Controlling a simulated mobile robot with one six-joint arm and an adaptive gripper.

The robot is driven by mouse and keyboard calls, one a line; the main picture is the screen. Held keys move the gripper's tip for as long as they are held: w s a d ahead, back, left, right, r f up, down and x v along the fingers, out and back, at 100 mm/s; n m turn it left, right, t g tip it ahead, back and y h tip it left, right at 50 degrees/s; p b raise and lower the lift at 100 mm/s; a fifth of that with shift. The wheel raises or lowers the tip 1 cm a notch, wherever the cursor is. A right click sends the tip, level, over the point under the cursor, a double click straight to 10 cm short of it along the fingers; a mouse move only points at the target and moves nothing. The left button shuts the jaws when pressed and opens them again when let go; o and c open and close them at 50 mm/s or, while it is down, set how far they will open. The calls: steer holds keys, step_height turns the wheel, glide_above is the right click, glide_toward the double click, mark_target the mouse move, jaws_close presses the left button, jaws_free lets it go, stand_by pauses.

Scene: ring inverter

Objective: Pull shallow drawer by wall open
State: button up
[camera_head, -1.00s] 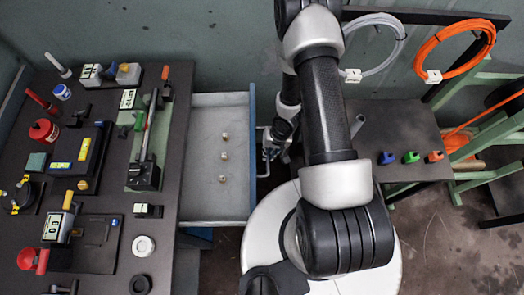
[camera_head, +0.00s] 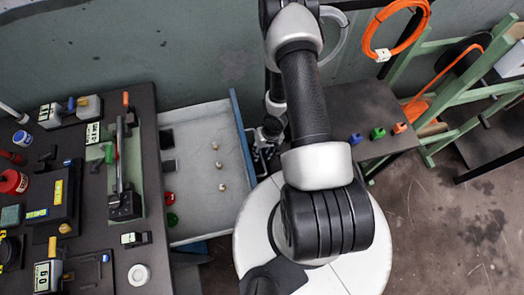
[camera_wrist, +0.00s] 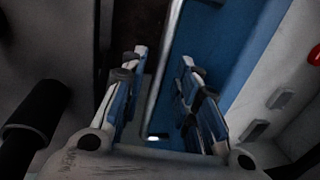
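The shallow drawer (camera_head: 200,126) by the wall stands pulled out from the right side of the dark workbench, its grey inside showing. Its blue front (camera_head: 240,130) faces right and also shows in the wrist view (camera_wrist: 215,45). My gripper (camera_head: 263,140) is at the outer side of this front. In the wrist view my gripper's two fingers (camera_wrist: 160,98) are apart.
The drawer holds several small pale pieces (camera_head: 221,187), red and green items (camera_head: 171,219) and dark blocks. The workbench (camera_head: 90,230) is crowded. A dark shelf (camera_head: 365,105) stands right of my arm, below an orange cable coil (camera_head: 396,27). Floor is clear at lower right.

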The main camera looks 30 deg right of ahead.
steer(key=shift+r, duration=0.1)
step_height(320, 180, up, 12)
steer(key=d, duration=0.2)
steer(key=shift+s+d+f, duration=0.15)
steer(key=shift+s+f, duration=0.05)
steer(key=shift+s, duration=0.15)
stand_by(0.3)
stand_by(0.5)
